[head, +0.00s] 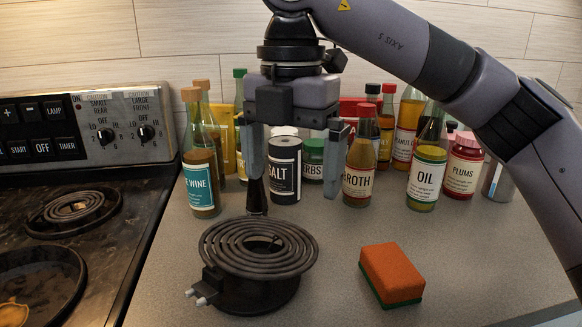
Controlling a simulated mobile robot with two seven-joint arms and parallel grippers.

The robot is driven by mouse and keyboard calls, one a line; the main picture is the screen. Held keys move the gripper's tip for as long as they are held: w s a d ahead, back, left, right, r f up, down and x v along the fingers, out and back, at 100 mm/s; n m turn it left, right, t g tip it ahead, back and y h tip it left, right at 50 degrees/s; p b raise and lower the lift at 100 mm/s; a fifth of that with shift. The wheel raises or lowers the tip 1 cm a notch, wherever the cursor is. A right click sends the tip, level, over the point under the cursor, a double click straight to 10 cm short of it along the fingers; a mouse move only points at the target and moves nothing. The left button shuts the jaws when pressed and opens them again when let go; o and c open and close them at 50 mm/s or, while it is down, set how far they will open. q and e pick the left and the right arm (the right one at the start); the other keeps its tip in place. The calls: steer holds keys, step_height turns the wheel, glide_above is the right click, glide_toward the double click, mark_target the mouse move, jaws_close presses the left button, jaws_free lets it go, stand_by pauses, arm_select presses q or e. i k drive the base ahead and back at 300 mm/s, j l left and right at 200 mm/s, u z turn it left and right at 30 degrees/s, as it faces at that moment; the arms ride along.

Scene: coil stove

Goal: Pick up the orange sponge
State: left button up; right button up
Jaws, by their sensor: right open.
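The orange sponge (391,272) lies flat on the grey counter at the lower right of the head view. It has an orange top and a green underside, and nothing covers it. My right gripper (294,178) points down above the counter, up and to the left of the sponge. Its two fingers are wide apart with nothing held between them. The salt container behind shows through the gap. My left gripper is not in view.
A coil burner (258,247) with prongs stands left of the sponge. Bottles and jars crowd the back, including wine (201,170), salt (285,172), broth (361,165), oil (426,180) and plums (463,168). The stove (100,238) is at left. Counter around the sponge is clear.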

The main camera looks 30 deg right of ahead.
mark_target(394, 281)
steer(key=k, duration=1)
